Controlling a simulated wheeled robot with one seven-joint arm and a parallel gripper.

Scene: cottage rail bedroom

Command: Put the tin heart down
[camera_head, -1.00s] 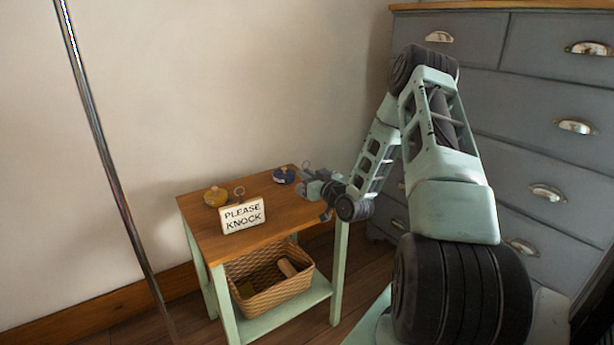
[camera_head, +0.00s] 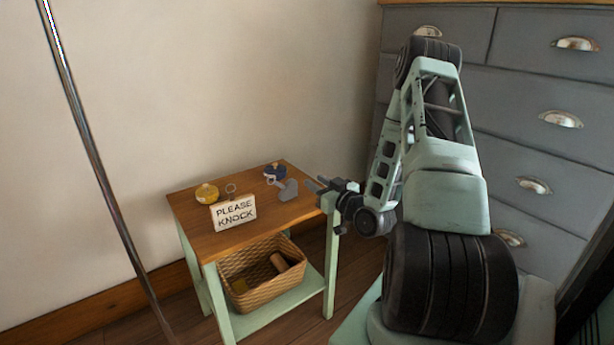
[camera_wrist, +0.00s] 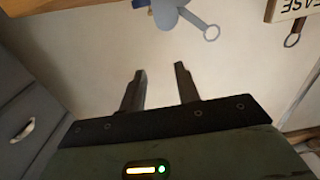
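The grey tin heart (camera_head: 288,190) is at the right part of the small table's wooden top (camera_head: 243,230), with its ring to the left. It also shows at the top edge of the wrist view (camera_wrist: 166,16), partly cut off, with its ring at the right. My gripper (camera_head: 314,184) is just right of the heart, near the table's right edge, and apart from it. In the wrist view the two fingers of my gripper (camera_wrist: 161,67) are spread with nothing between them.
A "PLEASE KNOCK" sign (camera_head: 234,213), a yellow round object (camera_head: 207,194) and a blue one (camera_head: 275,170) are on the tabletop. A wicker basket (camera_head: 262,289) sits on the lower shelf. A grey drawer chest (camera_head: 525,100) stands at right. The tabletop's front right is bare.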

